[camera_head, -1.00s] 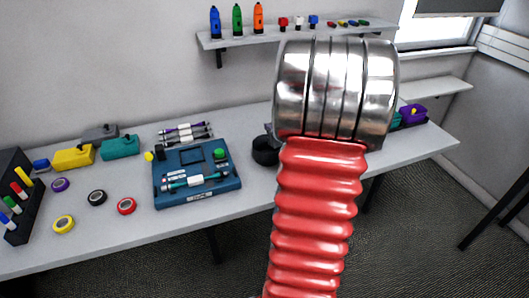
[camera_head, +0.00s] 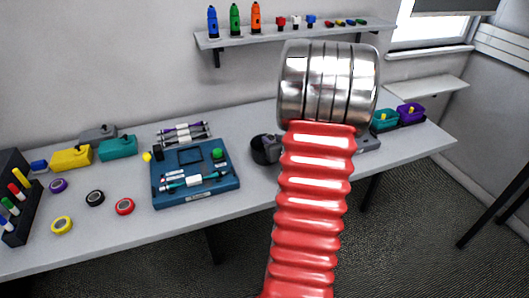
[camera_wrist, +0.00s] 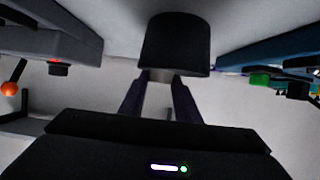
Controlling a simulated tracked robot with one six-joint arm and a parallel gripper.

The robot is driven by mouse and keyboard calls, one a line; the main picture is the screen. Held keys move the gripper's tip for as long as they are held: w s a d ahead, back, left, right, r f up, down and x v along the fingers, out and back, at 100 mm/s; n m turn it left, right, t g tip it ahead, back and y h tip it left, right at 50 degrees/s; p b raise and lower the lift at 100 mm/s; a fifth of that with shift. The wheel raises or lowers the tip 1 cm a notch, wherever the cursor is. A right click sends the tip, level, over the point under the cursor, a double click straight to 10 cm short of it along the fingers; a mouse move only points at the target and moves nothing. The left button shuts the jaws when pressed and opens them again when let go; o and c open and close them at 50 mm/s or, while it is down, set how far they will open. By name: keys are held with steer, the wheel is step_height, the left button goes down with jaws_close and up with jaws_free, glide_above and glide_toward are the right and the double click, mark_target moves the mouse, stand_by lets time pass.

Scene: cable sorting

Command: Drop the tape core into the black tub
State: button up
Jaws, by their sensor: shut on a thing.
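The black tub (camera_head: 259,153) stands on the table right of the blue tray, partly covered by a dark grey part of my gripper (camera_head: 272,143). Most of my gripper is hidden behind my red arm in the head view. In the wrist view, the black tub (camera_wrist: 174,42) is just beyond my two dark fingertips (camera_wrist: 160,80). My gripper is shut on a small pale grey piece (camera_wrist: 160,75), seemingly the tape core, mostly hidden by the fingers and tub. I cannot tell whether it is over the tub's opening.
Tape rolls (camera_head: 95,197) lie at the left. A shelf (camera_head: 300,35) hangs above.

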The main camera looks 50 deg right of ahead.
steer(key=o, duration=1.1)
steer(key=shift+c, duration=0.2)
steer(key=shift+s, duration=0.1)
steer(key=v, duration=1.3)
steer(key=shift+s, duration=0.3)
